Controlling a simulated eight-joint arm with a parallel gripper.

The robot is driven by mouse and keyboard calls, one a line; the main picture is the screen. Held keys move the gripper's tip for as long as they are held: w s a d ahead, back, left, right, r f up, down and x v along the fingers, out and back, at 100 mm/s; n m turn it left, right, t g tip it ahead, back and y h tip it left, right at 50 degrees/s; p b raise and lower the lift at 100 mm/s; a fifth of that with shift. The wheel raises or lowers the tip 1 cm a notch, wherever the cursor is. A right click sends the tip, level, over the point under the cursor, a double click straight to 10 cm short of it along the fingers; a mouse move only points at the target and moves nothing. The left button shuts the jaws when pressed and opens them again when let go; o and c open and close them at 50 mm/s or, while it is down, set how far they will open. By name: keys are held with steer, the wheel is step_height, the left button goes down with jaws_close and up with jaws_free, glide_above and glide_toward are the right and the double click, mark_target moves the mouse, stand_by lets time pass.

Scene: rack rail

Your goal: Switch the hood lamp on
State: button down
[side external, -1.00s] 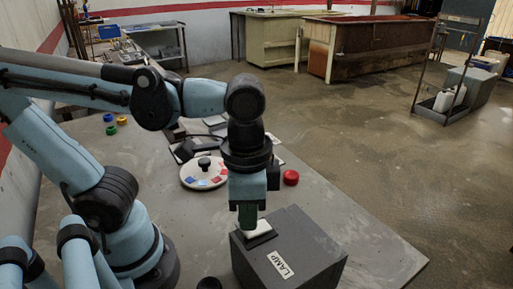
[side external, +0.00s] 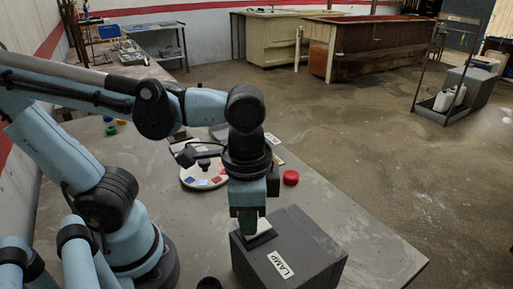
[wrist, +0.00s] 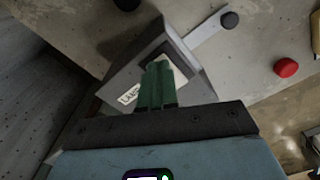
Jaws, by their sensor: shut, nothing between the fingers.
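The dark grey box labelled LAMP (side external: 310,252) stands near the table's front edge; it also shows in the wrist view (wrist: 192,42). A white rocker switch (side external: 263,227) in a dark frame is on its top, partly hidden by my fingers. In the wrist view part of the white switch (wrist: 179,74) shows beside the fingertips. My gripper (side external: 246,232) points down with its green fingers shut and empty. The fingertips (wrist: 158,68) are at the switch and look to be touching it, on its left part in the side view.
Behind the gripper lie a white round dial plate with coloured patches (side external: 190,178) and a red knob (side external: 291,178). Small coloured pieces (side external: 111,129) lie at the back left. The table right of the box is clear.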

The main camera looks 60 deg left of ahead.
steer(key=shift+r, duration=3.5)
steer(key=w+a+f+n+t, duration=0.6)
steer(key=w+a+t, duration=0.1)
steer(key=w+a, duration=0.3)
steer(key=shift+a, duration=0.45)
steer(key=shift+d+f, duration=0.1)
